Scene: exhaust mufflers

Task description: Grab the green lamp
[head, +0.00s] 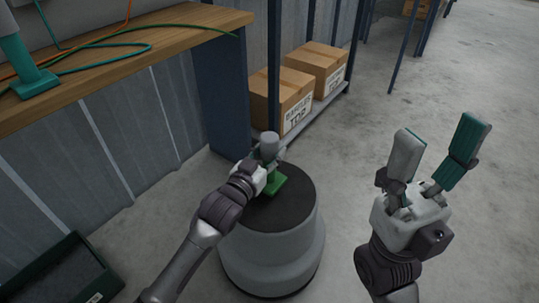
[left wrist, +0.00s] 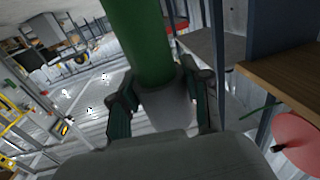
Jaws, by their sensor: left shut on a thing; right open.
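The green lamp shows as a thick green cylinder with a pale grey end (left wrist: 140,45) in the left wrist view. In the head view its green part (head: 276,184) shows just below my left gripper (head: 267,166). My left gripper (left wrist: 163,100) is shut on the lamp, its fingers on either side near where green meets grey. The gripper hides part of the lamp in the head view. My right gripper (head: 441,140) is open and empty at the right, its fingers pointing up and apart.
A wooden workbench (head: 150,45) with green and orange cables and a teal-green stand (head: 34,84) is at upper left. Cardboard boxes (head: 315,68) sit on a low shelf behind. A dark crate (head: 65,272) is at lower left. Concrete floor at right is clear.

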